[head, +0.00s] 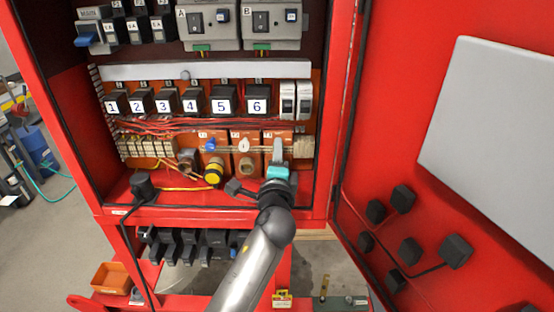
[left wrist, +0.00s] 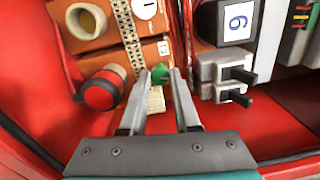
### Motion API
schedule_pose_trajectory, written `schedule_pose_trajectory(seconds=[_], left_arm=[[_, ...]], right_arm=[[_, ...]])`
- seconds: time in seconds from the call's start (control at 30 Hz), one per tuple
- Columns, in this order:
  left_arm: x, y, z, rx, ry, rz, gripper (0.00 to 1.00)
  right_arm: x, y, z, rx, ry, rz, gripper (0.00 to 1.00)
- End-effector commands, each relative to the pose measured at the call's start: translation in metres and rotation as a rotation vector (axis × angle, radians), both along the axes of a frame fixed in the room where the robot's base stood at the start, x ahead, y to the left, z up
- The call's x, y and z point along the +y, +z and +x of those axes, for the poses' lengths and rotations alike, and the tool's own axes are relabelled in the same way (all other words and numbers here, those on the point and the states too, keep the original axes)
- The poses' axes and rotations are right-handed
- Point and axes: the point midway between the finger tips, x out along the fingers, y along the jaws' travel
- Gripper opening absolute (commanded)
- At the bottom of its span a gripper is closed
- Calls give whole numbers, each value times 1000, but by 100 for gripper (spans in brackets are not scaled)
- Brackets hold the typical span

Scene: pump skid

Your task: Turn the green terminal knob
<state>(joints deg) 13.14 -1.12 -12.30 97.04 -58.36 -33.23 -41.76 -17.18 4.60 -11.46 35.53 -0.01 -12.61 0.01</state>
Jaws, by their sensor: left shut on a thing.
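The green terminal knob (left wrist: 160,76) shows between the fingertips of my left gripper (left wrist: 165,74) in the left wrist view. The fingers are closed in on its two sides. In the head view my left gripper (head: 277,150) reaches into the red cabinet, in front of the rightmost orange terminal block. The gripper and wrist hide the knob there. My right gripper is not in view.
A red round knob (left wrist: 100,92) sits left of my fingers in the left wrist view. Breakers with black levers (left wrist: 233,75) stand to the right. A blue knob (head: 210,144) and a yellow-ringed part (head: 213,172) are on the left. The open cabinet door (head: 400,140) bounds the right.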

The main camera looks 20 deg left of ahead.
Motion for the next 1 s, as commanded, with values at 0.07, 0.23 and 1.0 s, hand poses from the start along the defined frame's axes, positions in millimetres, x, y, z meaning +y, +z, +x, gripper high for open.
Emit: schedule_pose_trajectory(seconds=[0.07, 0.23, 1.0], left_arm=[[-1, -3, 0, -16, 0, -60, 0], [0, -2, 0, -44, 0, -161, 0], [-1, -1, 0, -77, 0, -276, 0]], right_arm=[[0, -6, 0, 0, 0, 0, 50], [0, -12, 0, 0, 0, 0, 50], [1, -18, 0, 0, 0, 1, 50]])
